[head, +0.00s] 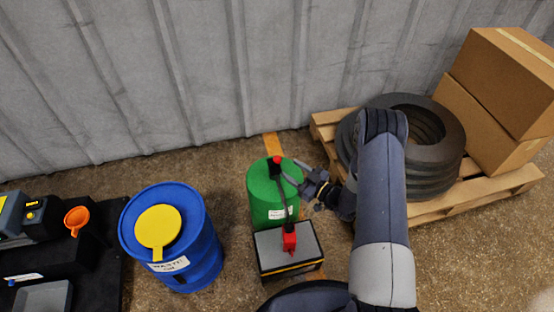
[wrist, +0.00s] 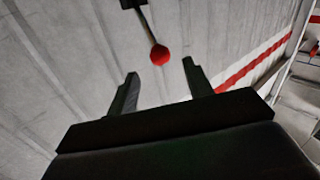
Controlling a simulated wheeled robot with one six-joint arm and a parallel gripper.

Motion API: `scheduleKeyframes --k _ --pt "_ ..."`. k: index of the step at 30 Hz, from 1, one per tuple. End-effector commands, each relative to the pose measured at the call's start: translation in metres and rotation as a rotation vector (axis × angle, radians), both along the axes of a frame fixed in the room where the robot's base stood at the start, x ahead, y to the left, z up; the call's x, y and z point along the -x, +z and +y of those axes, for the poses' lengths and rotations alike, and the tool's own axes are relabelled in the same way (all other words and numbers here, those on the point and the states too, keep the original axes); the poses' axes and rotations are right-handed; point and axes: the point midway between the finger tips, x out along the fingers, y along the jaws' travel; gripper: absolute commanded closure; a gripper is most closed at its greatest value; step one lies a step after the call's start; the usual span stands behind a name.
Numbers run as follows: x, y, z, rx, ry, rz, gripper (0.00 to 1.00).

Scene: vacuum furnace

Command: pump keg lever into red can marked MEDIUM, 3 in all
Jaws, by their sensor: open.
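The green keg (head: 262,207) stands on the floor near the corrugated wall. A lever with a red ball knob (head: 277,160) rises above its top, and a dark spout runs down toward the red can (head: 289,238). The small red can stands on a grey-topped stand (head: 270,256) in front of the keg; its marking is too small to read. My gripper (head: 291,170) is open and empty at the keg's upper right. In the wrist view, the red knob (wrist: 160,55) on its dark rod appears between and beyond my open fingertips (wrist: 160,70), apparently untouched.
A blue drum (head: 205,262) with a yellow lid (head: 158,228) stands left of the keg. A black bench (head: 98,265) with an orange funnel (head: 77,219) is at far left. A pallet (head: 480,200) with dark rings (head: 440,145) and cardboard boxes (head: 500,85) is at right.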

Motion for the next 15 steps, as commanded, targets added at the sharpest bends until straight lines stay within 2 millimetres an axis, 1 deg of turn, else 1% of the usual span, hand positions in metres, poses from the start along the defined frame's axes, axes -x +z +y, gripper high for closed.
scheduleKeyframes --k 1,3,7,12,15 --pt "-0.007 -0.001 0.010 0.000 0.004 -0.004 0.52" --pt "-0.015 -0.001 0.021 0.001 0.004 -0.003 0.52" --pt "-0.030 -0.001 0.039 0.001 0.003 -0.003 0.52" --pt "-0.043 -0.001 0.054 0.001 0.001 -0.001 0.52" --pt "-0.047 0.000 0.058 0.001 0.000 -0.001 0.52"
